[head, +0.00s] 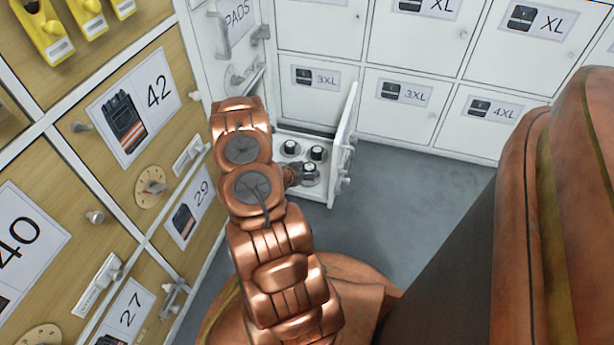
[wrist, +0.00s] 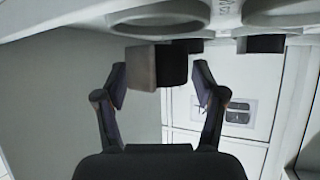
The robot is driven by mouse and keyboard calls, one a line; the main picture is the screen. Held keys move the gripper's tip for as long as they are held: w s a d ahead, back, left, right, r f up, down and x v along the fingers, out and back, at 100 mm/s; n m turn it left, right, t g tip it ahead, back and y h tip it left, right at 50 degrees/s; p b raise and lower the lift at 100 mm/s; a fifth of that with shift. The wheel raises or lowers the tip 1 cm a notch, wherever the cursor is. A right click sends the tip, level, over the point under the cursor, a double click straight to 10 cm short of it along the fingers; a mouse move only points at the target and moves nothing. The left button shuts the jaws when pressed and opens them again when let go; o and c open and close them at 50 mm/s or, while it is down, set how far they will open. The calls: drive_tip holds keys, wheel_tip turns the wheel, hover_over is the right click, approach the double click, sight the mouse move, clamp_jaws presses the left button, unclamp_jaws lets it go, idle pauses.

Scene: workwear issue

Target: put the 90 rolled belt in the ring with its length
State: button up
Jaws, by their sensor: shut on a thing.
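A white pull-out tray (head: 283,182) low in the corner has round ring holders, with dark rolled belts (head: 291,147) (head: 317,153) in the two rear ones. My gripper (head: 300,171) reaches it from the left, mostly hidden by my arm. Another dark rolled belt (head: 309,168) is at its tip, over the front ring. In the wrist view my gripper (wrist: 160,85) has a finger on each side of a dark belt roll (wrist: 172,67) with a grey-brown face, just under the rings (wrist: 160,14). I cannot read any belt length.
An open white door (head: 345,140) stands right of the tray. White lockers (head: 405,92) line the back and wooden lockers (head: 130,110) the left, with handles and knobs sticking out. Grey floor (head: 400,200) is free to the right.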

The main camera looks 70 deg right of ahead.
drive_tip(key=shift+f+b, duration=0.55)
drive_tip(key=shift+f, duration=0.7)
drive_tip(key=shift+f, duration=0.1)
drive_tip(key=o, duration=1.2)
drive_tip(key=p+v, duration=0.3)
drive_tip(key=v, duration=0.3)
drive_tip(key=shift+w+a+r, duration=0.1)
drive_tip(key=shift+w+r, duration=0.05)
drive_tip(key=shift+r, duration=0.1)
drive_tip(key=shift+a+r, duration=0.2)
drive_tip(key=shift+a, duration=0.35)
drive_tip(key=shift+r+p, duration=0.1)
drive_tip(key=shift+p, duration=0.2)
